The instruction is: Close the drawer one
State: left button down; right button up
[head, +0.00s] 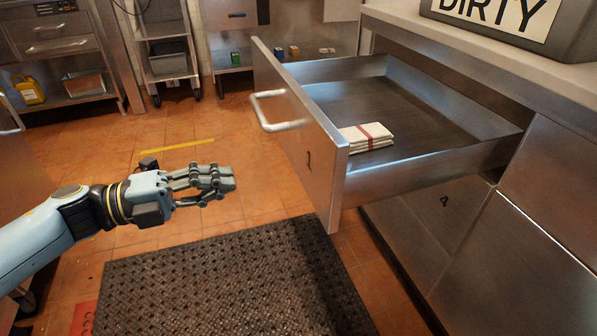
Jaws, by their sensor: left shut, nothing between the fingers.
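Drawer one (302,160) is a steel drawer marked "1" on its front, and it stands pulled out from the counter on the right. A bar handle (278,111) is on its front panel. A folded white cloth with a red stripe (366,136) lies inside near the front corner. My left gripper (232,184) is to the left of the drawer front, apart from it. Its fingers are together and hold nothing. My right gripper is not in view.
A grey bin labelled "DIRTY" (515,25) stands on the counter top (420,32). Another panel marked "4" (433,215) is below the drawer. A dark perforated mat (225,285) lies on the tiled floor. Steel carts and shelves stand at the back.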

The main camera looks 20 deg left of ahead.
aim_at(311, 164)
pick_arm(q)
jog(key=x, duration=1.1)
jog(key=shift+w+d+b, duration=0.1)
jog(key=shift+b, duration=0.25)
jog(key=shift+w+d, duration=0.35)
jog(key=shift+d, duration=0.1)
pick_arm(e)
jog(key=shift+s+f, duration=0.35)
pick_arm(q)
jog(key=shift+w+d, duration=0.1)
